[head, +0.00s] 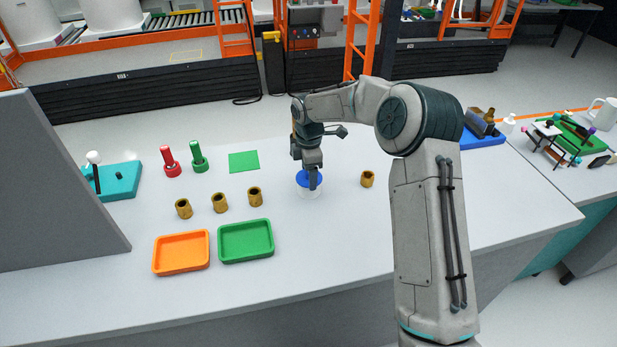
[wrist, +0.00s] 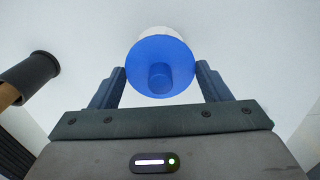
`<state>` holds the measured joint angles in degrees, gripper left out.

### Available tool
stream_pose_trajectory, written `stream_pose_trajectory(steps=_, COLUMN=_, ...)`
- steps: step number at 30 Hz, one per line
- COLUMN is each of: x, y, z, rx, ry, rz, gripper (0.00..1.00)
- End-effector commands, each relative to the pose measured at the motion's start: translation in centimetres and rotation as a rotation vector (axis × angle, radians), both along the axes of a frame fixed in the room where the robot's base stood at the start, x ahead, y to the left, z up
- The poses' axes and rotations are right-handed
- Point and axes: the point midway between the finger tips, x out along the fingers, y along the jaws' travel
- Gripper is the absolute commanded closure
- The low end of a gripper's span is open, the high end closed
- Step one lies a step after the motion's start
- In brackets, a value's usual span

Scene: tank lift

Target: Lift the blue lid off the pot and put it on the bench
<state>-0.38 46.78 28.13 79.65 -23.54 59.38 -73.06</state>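The blue lid (head: 302,180) sits on a whitish pot (head: 306,194) on the bench (head: 335,240). In the wrist view the round lid (wrist: 143,66) has a short blue knob in its middle. A pale part of the pot (wrist: 160,33) shows past the lid's far edge. My gripper (head: 312,182) points down over the lid and hides part of it in the head view. In the wrist view my gripper's fingers (wrist: 161,76) are spread wide, one on each side of the knob, with gaps to it. Their height above the lid is hard to tell.
A brass cup (head: 367,179) stands right of the pot, and several similar ones stand to its left. A green tray (head: 246,241) and an orange tray (head: 181,253) lie front left. A green square (head: 243,162) lies behind. Bench space in front of the pot is clear.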

Motion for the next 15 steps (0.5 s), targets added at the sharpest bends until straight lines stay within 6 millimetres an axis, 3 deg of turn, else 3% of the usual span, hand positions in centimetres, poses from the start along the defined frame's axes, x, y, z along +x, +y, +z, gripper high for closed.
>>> stream_pose_trajectory(steps=1, x=0.0, y=-0.01, z=0.02, rx=0.0, ry=0.0, rz=0.0, gripper=0.45)
stream_pose_trajectory(steps=2, x=0.0, y=-0.01, z=0.02, rx=0.0, ry=0.0, rz=0.0, gripper=0.52)
stream_pose_trajectory(steps=15, x=0.02, y=-0.01, z=0.37, rx=0.0, ry=-0.001, rz=-0.001, gripper=0.52)
